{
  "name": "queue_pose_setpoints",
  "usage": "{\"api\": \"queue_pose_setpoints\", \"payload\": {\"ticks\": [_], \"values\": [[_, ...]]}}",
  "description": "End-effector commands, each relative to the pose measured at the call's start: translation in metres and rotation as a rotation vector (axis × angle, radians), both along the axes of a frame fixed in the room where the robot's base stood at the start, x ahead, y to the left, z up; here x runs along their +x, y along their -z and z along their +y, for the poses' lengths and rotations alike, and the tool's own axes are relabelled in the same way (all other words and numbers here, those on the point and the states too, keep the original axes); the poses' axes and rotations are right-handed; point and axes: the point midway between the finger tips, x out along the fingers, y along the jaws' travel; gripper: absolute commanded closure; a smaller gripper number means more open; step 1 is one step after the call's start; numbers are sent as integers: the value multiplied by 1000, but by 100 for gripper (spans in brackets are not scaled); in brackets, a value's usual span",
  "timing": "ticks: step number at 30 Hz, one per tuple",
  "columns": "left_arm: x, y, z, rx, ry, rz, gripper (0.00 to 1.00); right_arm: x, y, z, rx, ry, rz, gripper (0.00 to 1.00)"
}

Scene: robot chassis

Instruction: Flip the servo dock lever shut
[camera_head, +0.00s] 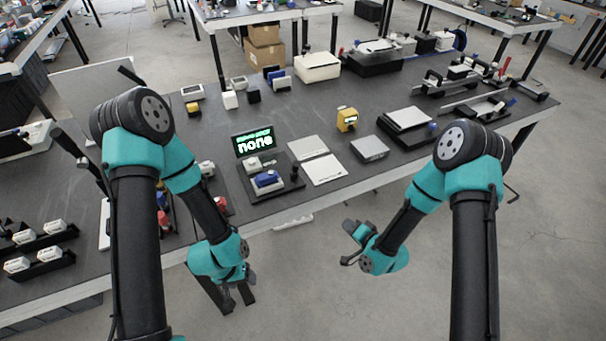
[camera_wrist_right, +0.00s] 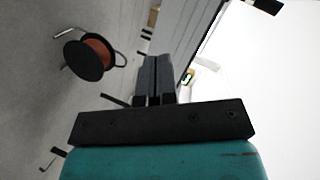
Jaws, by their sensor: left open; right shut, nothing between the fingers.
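The servo dock (camera_head: 262,190) is a black base near the front edge of the table. Behind its base stands a small screen (camera_head: 254,142) with green and white text that seems to read "none". A blue and white block (camera_head: 267,181) sits on the dock. A small dark upright piece (camera_head: 294,172) at the dock's right side may be the lever; its position is too small to tell. My left gripper (camera_head: 236,299) is open and empty, in front of the table edge. My right gripper (camera_head: 347,243) is shut and empty, off the table's front edge; its closed fingers show in the right wrist view (camera_wrist_right: 155,80).
White and grey flat plates (camera_head: 324,168) lie right of the dock, with a grey box (camera_head: 370,148) and a yellow device (camera_head: 347,119) beyond. Small bins and parts lie to the left. A cable reel (camera_wrist_right: 90,55) shows in the right wrist view.

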Motion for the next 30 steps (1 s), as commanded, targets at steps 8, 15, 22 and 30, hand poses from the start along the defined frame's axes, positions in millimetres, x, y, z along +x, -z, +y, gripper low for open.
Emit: {"api": "queue_pose_setpoints", "payload": {"ticks": [8, 15, 22, 30], "values": [[0, 0, 0, 0, 0, 0, 41, 20, -44, 48, 403, -40, -148, 100], [0, 0, 0, 0, 0, 0, 41, 21, -71, 67, 653, -90, -200, 100], [0, 0, 0, 0, 0, 0, 41, 20, -75, 70, 696, -101, -205, 100], [0, 0, 0, 0, 0, 0, 41, 21, -76, 71, 692, -101, -205, 100]]}}
